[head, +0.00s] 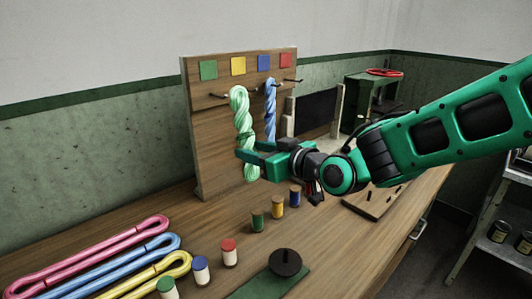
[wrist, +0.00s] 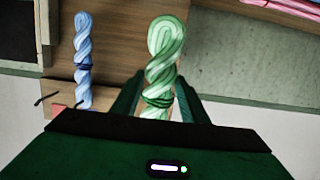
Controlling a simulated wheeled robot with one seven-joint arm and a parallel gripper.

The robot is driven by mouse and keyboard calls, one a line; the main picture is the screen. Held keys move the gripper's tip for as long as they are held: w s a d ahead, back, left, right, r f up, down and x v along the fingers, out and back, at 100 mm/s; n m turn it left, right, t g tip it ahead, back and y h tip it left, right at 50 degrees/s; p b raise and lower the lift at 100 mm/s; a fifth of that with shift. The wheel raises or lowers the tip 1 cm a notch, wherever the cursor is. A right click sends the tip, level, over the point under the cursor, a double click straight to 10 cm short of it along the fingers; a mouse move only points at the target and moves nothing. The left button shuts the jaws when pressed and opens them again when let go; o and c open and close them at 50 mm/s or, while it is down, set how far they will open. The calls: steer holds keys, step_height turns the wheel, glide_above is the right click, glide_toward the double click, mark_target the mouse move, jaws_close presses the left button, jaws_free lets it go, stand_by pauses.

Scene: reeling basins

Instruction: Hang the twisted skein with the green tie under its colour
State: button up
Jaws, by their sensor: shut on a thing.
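The light green twisted skein (head: 241,118) hangs upright before the wooden board (head: 197,130), below the green square (head: 208,70) and close to a peg at its top. Whether its loop is over the peg cannot be told. My gripper (head: 246,154) is shut on its lower half. In the wrist view the green skein (wrist: 165,50) stands between my fingers (wrist: 157,98), with a darker green tie (wrist: 158,101) around it. A blue twisted skein (head: 270,105) hangs below the blue square (head: 264,62); it also shows in the wrist view (wrist: 83,55).
Pegs show under the yellow (head: 238,66) and red (head: 288,60) squares. Pink (head: 90,255), blue (head: 120,268) and yellow (head: 160,270) skeins lie at the table's left. Several spools, one a red-topped spool (head: 229,252), and a black disc (head: 285,262) on a green plate stand in front.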

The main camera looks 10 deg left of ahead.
steer(key=x, duration=1)
stand_by(1.4)
steer(key=shift+a+r, duration=0.1)
steer(key=shift+r, duration=0.05)
stand_by(0.5)
steer(key=o, duration=1.1)
steer(key=shift+o, duration=0.2)
